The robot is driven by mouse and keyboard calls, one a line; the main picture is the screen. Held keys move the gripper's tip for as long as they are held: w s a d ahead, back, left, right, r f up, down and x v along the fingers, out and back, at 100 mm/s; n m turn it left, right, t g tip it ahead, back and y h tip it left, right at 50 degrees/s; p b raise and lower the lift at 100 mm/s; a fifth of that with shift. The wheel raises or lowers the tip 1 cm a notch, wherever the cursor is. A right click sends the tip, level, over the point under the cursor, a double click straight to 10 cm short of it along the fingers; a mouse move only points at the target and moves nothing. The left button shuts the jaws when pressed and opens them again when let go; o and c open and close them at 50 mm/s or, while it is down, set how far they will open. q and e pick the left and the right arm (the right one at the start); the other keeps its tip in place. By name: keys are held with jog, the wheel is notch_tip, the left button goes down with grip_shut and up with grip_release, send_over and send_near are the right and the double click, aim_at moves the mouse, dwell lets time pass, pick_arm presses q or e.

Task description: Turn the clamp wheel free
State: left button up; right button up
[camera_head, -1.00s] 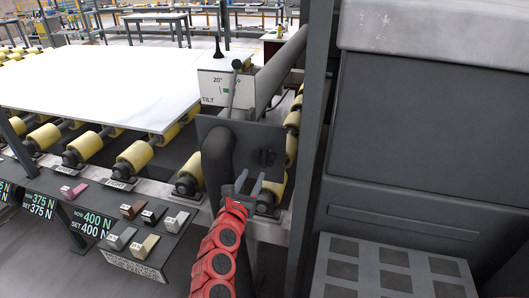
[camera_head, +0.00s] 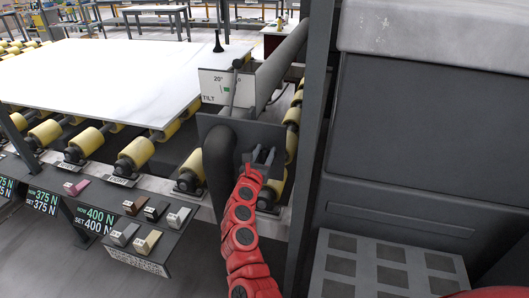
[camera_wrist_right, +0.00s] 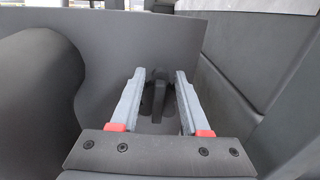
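The clamp wheel (camera_wrist_right: 154,97) is a small dark knob with a raised grip bar, on the front of a dark grey plate (camera_head: 213,128). In the wrist view it lies between and beyond the fingers of my right gripper (camera_wrist_right: 154,92). The fingers are open, with a gap on each side of the knob, and I see no contact. In the head view my right gripper (camera_head: 263,156) is right in front of the plate and covers most of the knob. My left gripper is not in view.
A thick dark pipe (camera_head: 217,165) stands just left of the gripper. A tilt box with a lever (camera_head: 213,85) is above the plate. A dark post (camera_head: 311,150) and cabinet (camera_head: 430,130) stand to the right. A white slab (camera_head: 110,75) lies on yellow rollers at left.

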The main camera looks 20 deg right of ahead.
aim_at(257, 159)
grip_shut()
jog(key=shift+a+f+n, duration=0.1)
jog(key=shift+n, duration=0.3)
jog(key=n, duration=0.3)
jog(key=shift+w+a+f+n+p, duration=0.15)
jog(key=shift+w+a+n+p, duration=0.15)
jog(key=shift+a+n, duration=0.1)
jog(key=n, duration=0.1)
jog(key=n+p, duration=0.1)
jog(key=n, duration=0.2)
jog(key=shift+w+a+f+n+p, duration=0.2)
jog(key=shift+a+f+n+p, duration=0.1)
jog(key=shift+a, duration=0.05)
jog(key=shift+w+a+f+n+p, duration=0.1)
jog(key=shift+f+n+p, duration=0.35)
jog(key=shift+n+p, duration=1.05)
jog(key=shift+w+a+f+n+p, duration=0.1)
jog(key=shift+f+n+p, duration=0.4)
jog(key=shift+n, duration=1.95)
jog(key=shift+f+n+p, duration=0.35)
jog(key=shift+n+p, duration=0.75)
jog(key=shift+n, duration=0.85)
